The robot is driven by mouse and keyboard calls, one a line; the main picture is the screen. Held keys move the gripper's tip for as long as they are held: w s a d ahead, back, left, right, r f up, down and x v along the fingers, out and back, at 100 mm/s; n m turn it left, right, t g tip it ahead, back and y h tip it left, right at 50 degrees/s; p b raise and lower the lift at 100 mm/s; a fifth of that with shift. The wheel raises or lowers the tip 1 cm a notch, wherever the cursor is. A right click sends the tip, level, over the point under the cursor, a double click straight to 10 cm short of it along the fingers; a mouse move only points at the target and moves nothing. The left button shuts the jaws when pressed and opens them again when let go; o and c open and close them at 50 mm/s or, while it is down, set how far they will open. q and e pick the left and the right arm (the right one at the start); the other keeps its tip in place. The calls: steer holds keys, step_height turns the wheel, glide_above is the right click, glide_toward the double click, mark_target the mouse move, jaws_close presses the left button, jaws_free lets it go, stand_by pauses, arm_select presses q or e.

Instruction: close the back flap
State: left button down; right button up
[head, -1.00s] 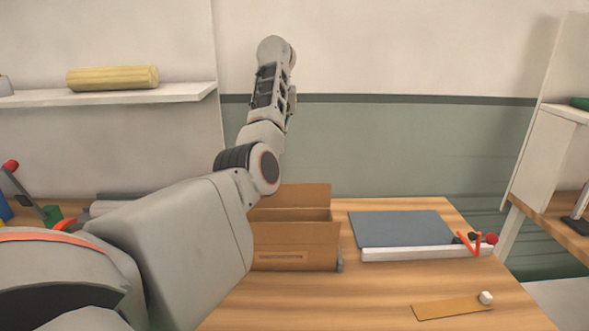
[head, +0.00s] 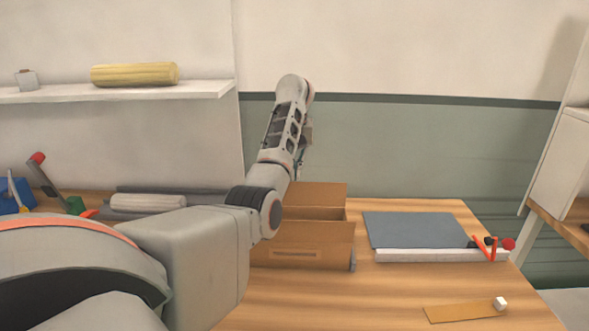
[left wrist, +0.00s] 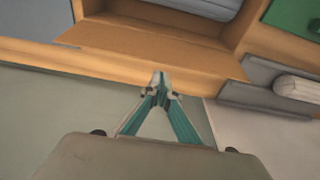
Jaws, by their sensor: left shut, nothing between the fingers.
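An open brown cardboard box (head: 302,245) stands on the wooden table. Its back flap (head: 318,194) stands up at the rear and leans outward. In the left wrist view the flap (left wrist: 150,52) spreads from the box opening, and a grey-blue rolled thing (left wrist: 205,8) lies inside. My left gripper (left wrist: 160,80) is shut and empty, its tips just beyond the flap's outer edge on the wall side; I cannot tell whether they touch it. In the head view this gripper (head: 301,160) is small and partly hidden behind my arm, above and behind the box. My right gripper is not in view.
A grey board with a white edge (head: 440,255) and red-handled parts lies right of the box. A brown strip (head: 460,312) lies nearer. A pale roll (head: 148,202) lies left of the box. A shelf (head: 120,93) holds a yellow roll (head: 135,74). The wall is close behind.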

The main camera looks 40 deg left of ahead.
arm_select(q)
steer(key=shift+s+d+p, duration=0.45)
steer(key=shift+p, duration=0.05)
